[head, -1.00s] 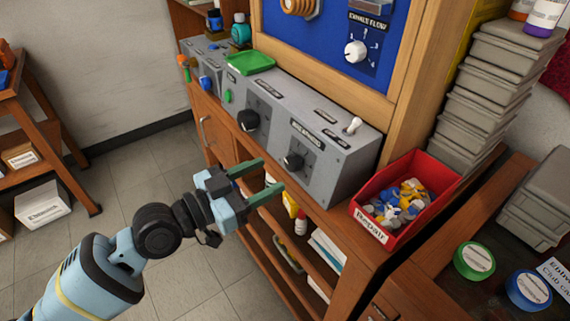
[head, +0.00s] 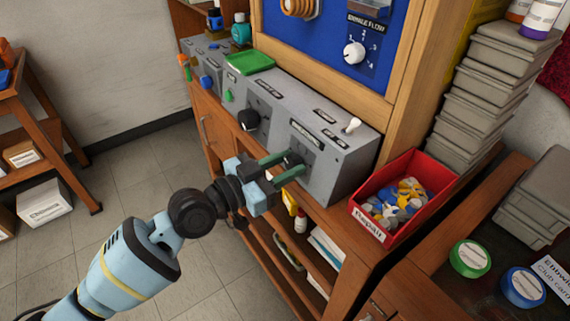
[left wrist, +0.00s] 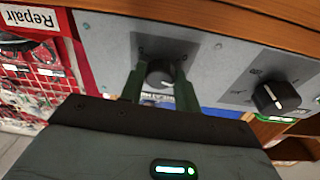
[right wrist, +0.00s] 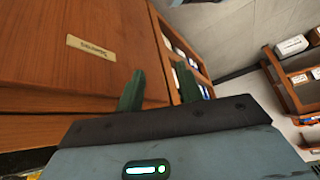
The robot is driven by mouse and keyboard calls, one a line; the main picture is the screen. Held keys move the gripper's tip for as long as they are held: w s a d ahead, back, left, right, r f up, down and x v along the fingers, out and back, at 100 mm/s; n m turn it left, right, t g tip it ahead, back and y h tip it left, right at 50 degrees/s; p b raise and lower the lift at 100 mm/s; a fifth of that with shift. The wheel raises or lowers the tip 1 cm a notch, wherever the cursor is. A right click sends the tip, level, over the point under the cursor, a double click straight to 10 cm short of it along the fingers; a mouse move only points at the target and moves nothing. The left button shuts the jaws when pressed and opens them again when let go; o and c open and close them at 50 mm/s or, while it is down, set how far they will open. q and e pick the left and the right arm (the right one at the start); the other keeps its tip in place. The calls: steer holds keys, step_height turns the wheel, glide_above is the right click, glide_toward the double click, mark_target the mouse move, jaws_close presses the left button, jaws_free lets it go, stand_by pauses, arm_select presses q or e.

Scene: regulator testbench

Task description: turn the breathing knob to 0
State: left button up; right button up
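The grey regulator testbench box (head: 340,158) stands on a wooden bench. The knob on its right-hand panel, which I take for the breathing knob, is mostly hidden behind my left gripper (head: 293,163) in the head view. In the left wrist view this dark round knob (left wrist: 160,74) shows between the two green fingers of my left gripper (left wrist: 160,80). The fingers stand open on either side of it; I cannot tell whether they touch it. The dial marks are too small to read. My right gripper (right wrist: 160,88) is open and empty, outside the head view.
A red Repair bin (head: 372,228) stands close to the right. A blue board with a white knob (head: 354,52) is behind. A wooden drawer front (right wrist: 75,60) is near my right gripper.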

arm_select(q)
steer(key=c, duration=0.3)
arm_select(e)
steer(key=shift+w+r, duration=0.1)
arm_select(q)
steer(key=shift+r+n+p, duration=0.15)
steer(key=shift+n+p, duration=0.5)
steer(key=shift+n, duration=0.25)
steer(key=n+t+y+p, duration=0.1)
steer(key=n+p, duration=0.1)
steer(key=n, duration=0.1)
steer(key=shift+r+n, duration=0.15)
steer(key=shift+n, duration=0.25)
steer(key=n+y+p, duration=0.1)
steer(key=n+p, duration=0.2)
steer(key=shift+s+d+n+t, duration=0.1)
steer(key=shift+n+t, duration=0.2)
steer(key=shift+n, duration=0.1)
steer(key=shift+n+p, duration=0.3)
steer(key=shift+n, duration=0.8)
arm_select(e)
step_height(320, 180, up, 8)
steer(key=w+t, duration=0.1)
steer(key=w, duration=0.1)
steer(key=shift+w+d+f, duration=0.2)
steer(key=shift+f, duration=0.05)
arm_select(q)
steer(key=shift+f+p, duration=0.2)
steer(key=shift+p, duration=0.15)
